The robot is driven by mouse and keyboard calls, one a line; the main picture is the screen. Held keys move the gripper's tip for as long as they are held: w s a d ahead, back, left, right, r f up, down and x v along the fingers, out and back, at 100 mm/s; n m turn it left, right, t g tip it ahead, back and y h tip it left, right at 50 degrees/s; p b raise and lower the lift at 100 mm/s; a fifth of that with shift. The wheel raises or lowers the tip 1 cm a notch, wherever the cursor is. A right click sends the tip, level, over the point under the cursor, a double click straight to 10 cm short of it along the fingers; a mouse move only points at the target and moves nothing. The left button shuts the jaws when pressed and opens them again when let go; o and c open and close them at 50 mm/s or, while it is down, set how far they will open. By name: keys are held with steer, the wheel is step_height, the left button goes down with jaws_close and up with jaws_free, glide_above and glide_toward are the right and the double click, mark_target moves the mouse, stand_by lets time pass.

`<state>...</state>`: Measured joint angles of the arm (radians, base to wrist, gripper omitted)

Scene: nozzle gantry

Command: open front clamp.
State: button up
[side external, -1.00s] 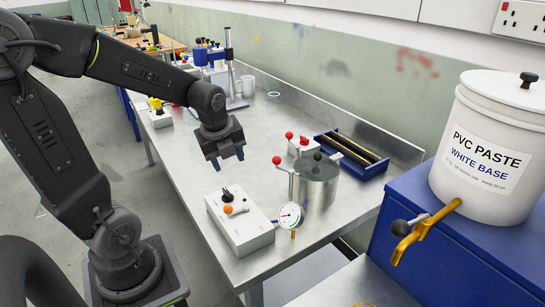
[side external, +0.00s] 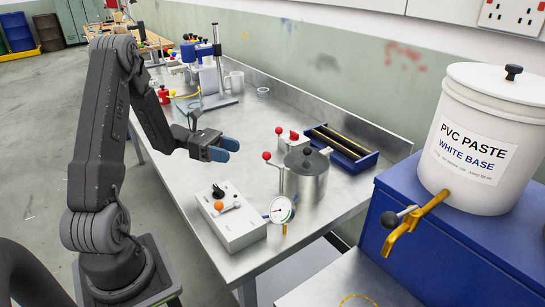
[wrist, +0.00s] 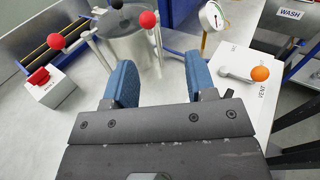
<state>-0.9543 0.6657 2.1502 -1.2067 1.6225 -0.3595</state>
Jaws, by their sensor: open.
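A steel pot (side external: 306,184) with a grey lid and dark knob stands on the bench. A clamp lever with a red ball (side external: 266,156) rises at its left side. A second red ball (side external: 279,130) shows behind it, near a small white box. In the wrist view, one red-ball lever (wrist: 148,19) is by the pot's right side and another (wrist: 57,41) is to its left. I cannot tell which is the front clamp. My gripper (side external: 224,149) has blue fingers. It is open and empty, apart from the pot and levers, pointing toward them. The wrist view shows both fingers spread (wrist: 160,80).
A white control box (side external: 236,222) with an orange-knobbed lever and a dial gauge (side external: 281,210) stand near the pot. A blue tray (side external: 342,148) lies behind. The white paste bucket (side external: 480,140) sits on a blue cabinet at right. Bench left of the pot is clear.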

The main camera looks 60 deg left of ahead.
steer(key=w+d+n, duration=0.1)
steer(key=w+d, duration=0.3)
steer(key=w+d+n+t, duration=0.1)
steer(key=w+d, duration=0.3)
steer(key=d, duration=0.1)
steer(key=shift+w+d, duration=0.25)
steer(key=shift+c, duration=0.2)
steer(key=c, duration=0.9)
steer(key=shift+o, duration=0.2)
steer(key=shift+w+a+m+g+h, duration=0.1)
steer(key=shift+w+m+g+h, duration=0.15)
steer(key=shift+m+g+h, duration=0.75)
steer(key=shift+w+d+m+g+h, duration=0.1)
steer(key=shift+w+m+g+h, duration=0.1)
steer(key=shift+m+g, duration=0.9)
steer(key=shift+w+a+m+g+h, duration=0.1)
steer(key=shift+w+m+g+h, duration=0.3)
steer(key=shift+g, duration=1.2)
steer(key=shift+s, duration=0.15)
steer(key=o, duration=0.9)
